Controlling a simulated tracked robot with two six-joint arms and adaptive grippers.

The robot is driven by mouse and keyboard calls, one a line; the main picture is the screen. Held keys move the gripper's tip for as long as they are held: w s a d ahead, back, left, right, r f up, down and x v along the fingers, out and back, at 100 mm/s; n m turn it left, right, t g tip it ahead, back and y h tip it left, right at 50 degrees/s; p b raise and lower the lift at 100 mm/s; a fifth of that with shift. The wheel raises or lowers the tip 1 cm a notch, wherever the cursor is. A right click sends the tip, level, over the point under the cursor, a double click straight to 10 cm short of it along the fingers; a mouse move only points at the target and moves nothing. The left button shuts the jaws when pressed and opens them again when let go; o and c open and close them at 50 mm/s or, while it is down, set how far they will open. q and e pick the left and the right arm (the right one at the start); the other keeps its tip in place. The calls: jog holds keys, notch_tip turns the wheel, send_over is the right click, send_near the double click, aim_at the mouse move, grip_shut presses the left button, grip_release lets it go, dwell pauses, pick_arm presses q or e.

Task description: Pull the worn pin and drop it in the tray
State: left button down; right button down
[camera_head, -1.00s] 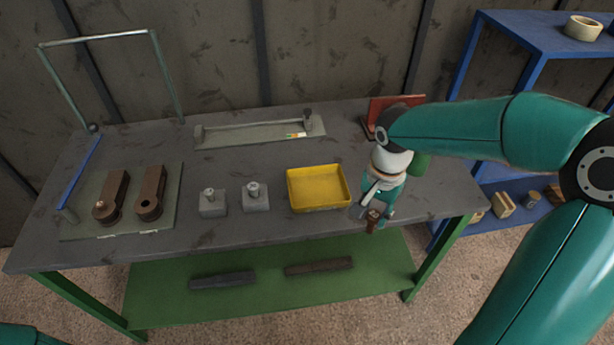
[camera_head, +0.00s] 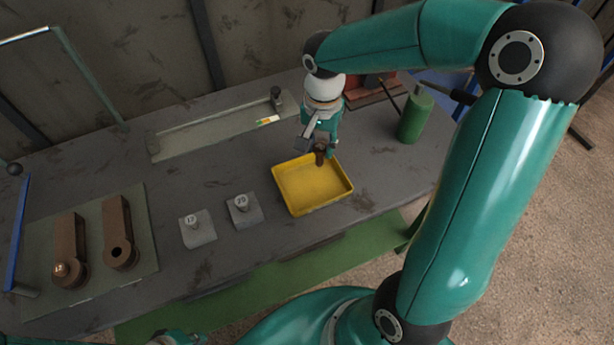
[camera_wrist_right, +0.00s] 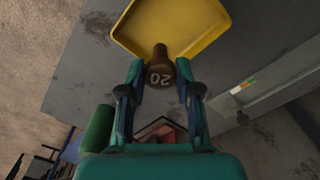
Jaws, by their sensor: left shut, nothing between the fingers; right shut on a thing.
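A brown pin marked 20 (camera_wrist_right: 160,68) is between the fingers of my right gripper (camera_wrist_right: 158,88), which is shut on it. In the head view the right gripper (camera_head: 318,148) holds this pin (camera_head: 320,158) at the back edge of the yellow tray (camera_head: 345,197), above it. The tray is empty. One brown link (camera_head: 118,222) has an open, dark hole. The other brown link (camera_head: 68,238) has a marked pin (camera_head: 60,269) in its end. My left gripper (camera_head: 178,339) is only partly seen at the bottom edge, shut and with no object visible in it.
A gauge plate (camera_head: 215,130) lies behind. A green cylinder (camera_head: 414,115) and a red object (camera_head: 370,90) stand right of the tray. The bench between blocks and gauge plate is clear.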

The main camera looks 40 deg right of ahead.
aim_at(319, 165)
notch_tip(319, 165, down, 4)
jog(key=b, duration=0.2)
jog(key=shift+w+f+b, duration=0.1)
jog(key=shift+b, duration=0.25)
jog(key=shift+f+b, duration=0.4)
jog(key=shift+f, duration=0.2)
jog(key=c, duration=0.7)
grip_release()
notch_tip(319, 165, up, 12)
